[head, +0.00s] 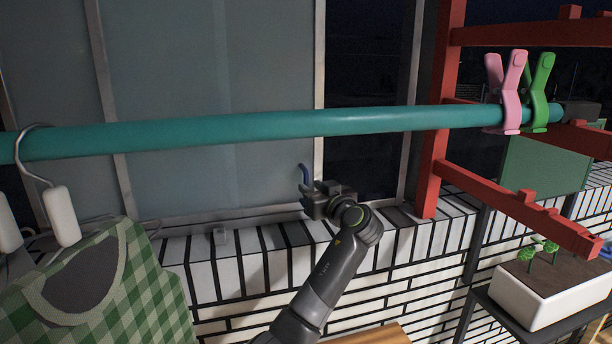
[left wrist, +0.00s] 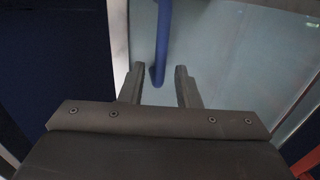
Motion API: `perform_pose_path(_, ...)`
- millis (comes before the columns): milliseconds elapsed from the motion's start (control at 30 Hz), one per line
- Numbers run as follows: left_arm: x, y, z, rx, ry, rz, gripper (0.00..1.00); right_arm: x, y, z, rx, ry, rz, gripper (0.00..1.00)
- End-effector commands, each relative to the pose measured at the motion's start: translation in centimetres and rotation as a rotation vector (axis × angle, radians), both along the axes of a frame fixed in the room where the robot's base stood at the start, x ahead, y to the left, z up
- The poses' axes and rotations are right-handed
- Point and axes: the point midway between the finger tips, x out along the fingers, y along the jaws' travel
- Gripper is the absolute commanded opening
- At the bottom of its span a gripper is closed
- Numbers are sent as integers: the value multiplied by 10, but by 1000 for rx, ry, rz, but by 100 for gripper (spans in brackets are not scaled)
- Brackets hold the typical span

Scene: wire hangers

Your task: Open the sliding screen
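The sliding screen (head: 267,75) is a pale, translucent panel with a light metal frame, behind the teal pole in the head view. It also shows in the left wrist view (left wrist: 240,50). A blue handle (head: 304,174) stands near the panel's right edge, low down. My left gripper (head: 309,193) is at the handle. In the left wrist view, my left gripper (left wrist: 158,78) has its fingers apart, with the blue handle (left wrist: 162,40) between them and a gap on each side. Contact cannot be told. My right gripper is not in view.
A teal pole (head: 240,128) crosses above my left gripper, with pink (head: 507,90) and green (head: 540,90) clips. A checked garment (head: 135,290) hangs at left. Red slatted rack (head: 433,150) and white planter (head: 540,295) are at right. Dark space (head: 365,165) lies right of the screen.

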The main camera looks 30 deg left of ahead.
Motion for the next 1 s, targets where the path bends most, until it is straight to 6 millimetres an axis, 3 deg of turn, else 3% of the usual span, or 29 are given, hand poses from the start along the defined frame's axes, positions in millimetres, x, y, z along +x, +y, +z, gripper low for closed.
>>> perform_pose_path(100,9,18,3,1,3,2,30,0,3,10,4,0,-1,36)
perform_pose_path(300,18,32,1,0,0,0,30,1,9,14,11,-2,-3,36)
perform_pose_path(633,19,35,0,0,-1,-1,30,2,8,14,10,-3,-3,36)
perform_pose_path(867,19,34,0,0,-1,-1,1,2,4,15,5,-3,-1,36)
perform_pose_path(1000,19,34,0,0,-1,-1,0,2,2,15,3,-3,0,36)
